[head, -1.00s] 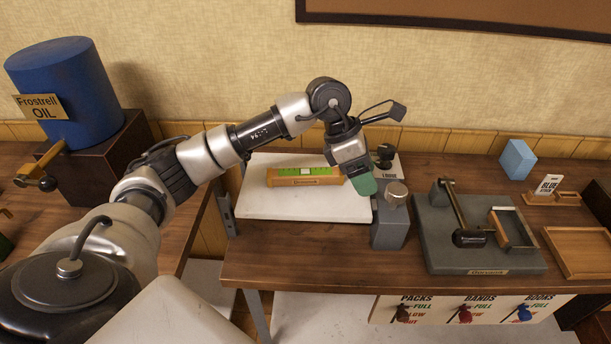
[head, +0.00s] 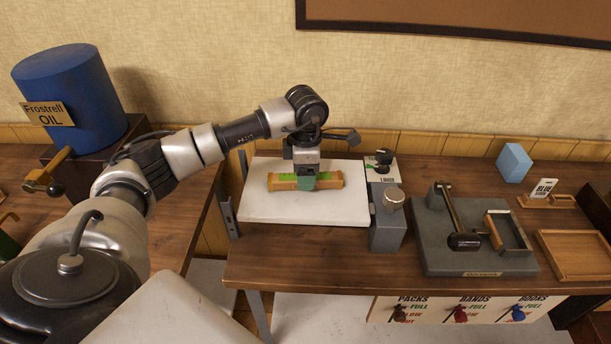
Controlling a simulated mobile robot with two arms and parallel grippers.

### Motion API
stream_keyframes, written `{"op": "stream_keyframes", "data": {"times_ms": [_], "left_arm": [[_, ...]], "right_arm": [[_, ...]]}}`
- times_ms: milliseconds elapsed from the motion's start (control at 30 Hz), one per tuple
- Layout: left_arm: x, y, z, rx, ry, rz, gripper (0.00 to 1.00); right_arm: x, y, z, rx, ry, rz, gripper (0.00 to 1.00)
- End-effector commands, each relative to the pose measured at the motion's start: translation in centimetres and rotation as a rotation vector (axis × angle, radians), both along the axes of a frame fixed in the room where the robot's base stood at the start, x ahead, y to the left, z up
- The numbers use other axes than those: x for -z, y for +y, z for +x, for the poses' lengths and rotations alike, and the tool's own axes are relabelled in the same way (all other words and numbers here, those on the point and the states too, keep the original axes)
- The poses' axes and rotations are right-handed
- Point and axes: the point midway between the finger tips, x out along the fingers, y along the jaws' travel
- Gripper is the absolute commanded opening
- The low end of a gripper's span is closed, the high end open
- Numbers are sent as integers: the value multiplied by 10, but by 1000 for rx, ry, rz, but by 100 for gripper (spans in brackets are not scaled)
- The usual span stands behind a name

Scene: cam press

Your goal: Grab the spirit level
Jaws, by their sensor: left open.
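The spirit level (head: 331,180), an orange-brown bar with a bright green top, lies flat on the white board (head: 300,211) on the bench. My left gripper (head: 306,181) points down over the middle of the level. Its green fingertip pad overlaps the level's front face and hides its centre. The jaws are open. I cannot tell whether they touch the level. My right gripper does not show.
A grey block with a round metal knob (head: 393,200) stands just right of the white board, with a small lever unit (head: 383,160) behind it. A grey press plate (head: 430,250) and a wooden tray (head: 577,255) lie further right. A blue oil drum (head: 75,95) stands at left.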

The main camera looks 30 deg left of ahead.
Motion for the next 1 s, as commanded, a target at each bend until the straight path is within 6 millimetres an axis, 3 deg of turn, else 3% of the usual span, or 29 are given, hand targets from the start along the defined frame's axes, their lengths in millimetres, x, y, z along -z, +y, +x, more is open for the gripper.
{"op": "stream_keyframes", "data": {"times_ms": [200, 433, 800, 1000], "left_arm": [[21, 0, 0, 0, 1, -1, 66], [22, 0, 0, 0, -1, -1, 64], [22, 0, 0, 0, -1, -1, 8], [22, 0, 0, 0, -2, -1, 8]], "right_arm": [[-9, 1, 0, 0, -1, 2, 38], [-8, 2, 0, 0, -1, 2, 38], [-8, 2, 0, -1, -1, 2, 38], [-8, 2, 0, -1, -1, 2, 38]]}}
